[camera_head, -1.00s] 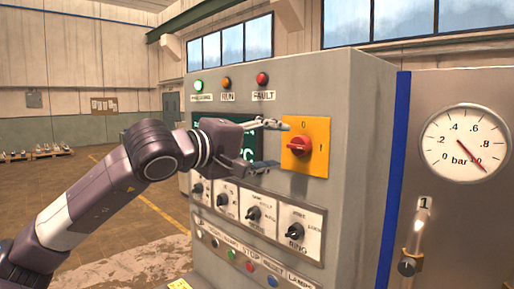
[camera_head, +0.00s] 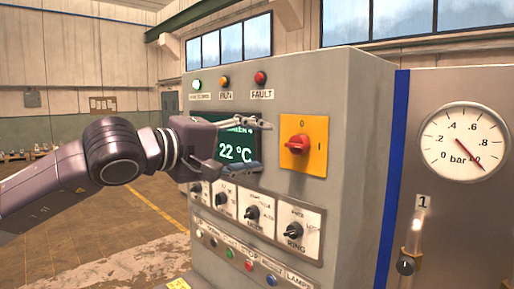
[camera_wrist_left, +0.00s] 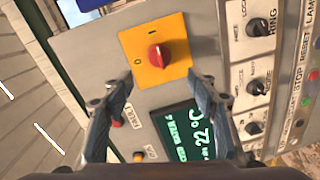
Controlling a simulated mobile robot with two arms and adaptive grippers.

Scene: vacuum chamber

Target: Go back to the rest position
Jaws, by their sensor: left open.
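My left gripper (camera_head: 262,145) is open and empty in front of the grey control cabinet (camera_head: 340,90). Its fingertips are apart from the red rotary switch (camera_head: 298,145) on its yellow plate (camera_head: 318,160), which lies just to their right. The left wrist view shows the open fingers (camera_wrist_left: 157,95) with the red switch (camera_wrist_left: 158,56) beyond them and nothing between them. The switch's plate reads 0 at the top; the "I" mark sits at its right. The green-text display (camera_head: 236,152) reads 22 °C and is partly hidden by the gripper. My right gripper is not in view.
Several black knobs (camera_head: 252,213) and a row of coloured buttons (camera_head: 249,266) are below the gripper. Three lamps (camera_head: 225,82) are above. A round pressure gauge (camera_head: 465,143) and a numbered valve (camera_head: 406,265) are at the right. Open floor (camera_head: 120,210) lies to the left.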

